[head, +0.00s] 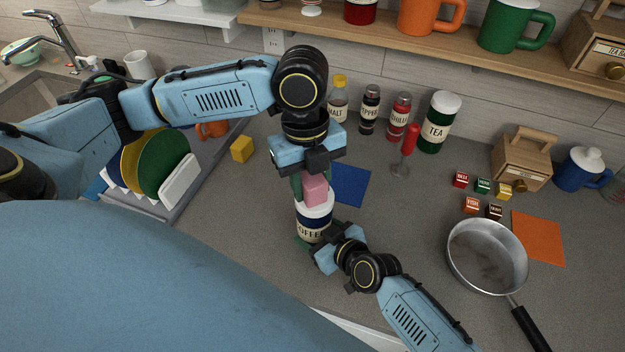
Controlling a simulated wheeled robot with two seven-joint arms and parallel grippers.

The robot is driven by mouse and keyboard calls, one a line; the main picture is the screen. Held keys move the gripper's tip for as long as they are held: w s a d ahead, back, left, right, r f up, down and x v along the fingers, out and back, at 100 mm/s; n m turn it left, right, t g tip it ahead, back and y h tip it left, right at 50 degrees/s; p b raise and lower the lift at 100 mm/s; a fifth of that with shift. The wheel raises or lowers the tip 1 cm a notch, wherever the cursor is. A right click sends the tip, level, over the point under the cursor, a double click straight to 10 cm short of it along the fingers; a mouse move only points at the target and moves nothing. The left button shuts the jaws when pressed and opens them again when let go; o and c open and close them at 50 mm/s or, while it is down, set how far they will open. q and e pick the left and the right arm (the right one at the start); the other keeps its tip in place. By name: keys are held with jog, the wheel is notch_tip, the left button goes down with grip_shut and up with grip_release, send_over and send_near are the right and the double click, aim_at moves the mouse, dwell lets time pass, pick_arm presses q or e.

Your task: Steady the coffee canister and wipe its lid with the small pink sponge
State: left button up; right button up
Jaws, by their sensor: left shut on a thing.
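The coffee canister (314,229), dark blue with a white lid and a COFFEE label, stands upright on the counter in the middle. My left gripper (311,186) comes down from above and is shut on the small pink sponge (315,191). The sponge is right over the lid and seems to touch it; the exact contact is hard to tell. My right gripper (322,236) is low at the canister's near side, with green finger parts beside the body on both sides. It covers the lower right of the canister, and whether its fingers press on it is hidden.
A blue cloth (349,184) lies just behind the canister. A frying pan (487,256), an orange cloth (538,238) and several small spice boxes lie to the right. A yellow cube (242,149) and a dish rack (205,175) are left. A tea canister (439,122) and bottles stand behind.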

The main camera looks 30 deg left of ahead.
pick_arm(q)
jog(key=shift+r, duration=2.5)
pick_arm(e)
jog(key=o, duration=1.1)
jog(key=shift+d, duration=0.1)
jog(key=v, duration=1.2)
jog(key=shift+s+f, duration=0.1)
jog(key=shift+s, duration=0.05)
